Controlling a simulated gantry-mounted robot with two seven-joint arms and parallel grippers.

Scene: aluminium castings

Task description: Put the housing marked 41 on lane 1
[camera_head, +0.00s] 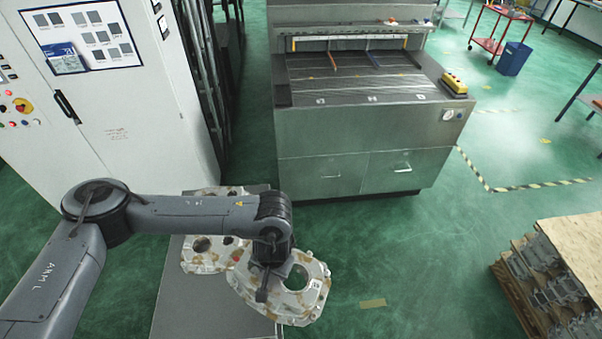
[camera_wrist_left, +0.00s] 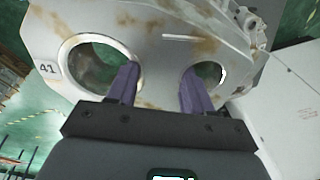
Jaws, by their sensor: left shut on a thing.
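The housing marked 41 (camera_wrist_left: 155,60) is a pale casting with brown stains and two round holes. Its label 41 shows at the left in the left wrist view. In the head view this housing (camera_head: 312,300) is at the front right of a grey table, overhanging its edge; whether it touches the table is unclear. My left gripper (camera_wrist_left: 158,78) is shut on the web between its two holes. In the head view the gripper (camera_head: 262,293) points down at the housing's left part. The lanes (camera_head: 365,78) are on top of the grey machine at the back, split by dividers; their marks are too small to read.
Another stained casting (camera_head: 203,258) lies on the grey table (camera_head: 190,315), partly behind my arm. A yellow box (camera_head: 455,83) sits at the machine's right edge. A white cabinet (camera_head: 130,110) stands left. A wooden crate (camera_head: 515,300) with castings stands right. The green floor between is clear.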

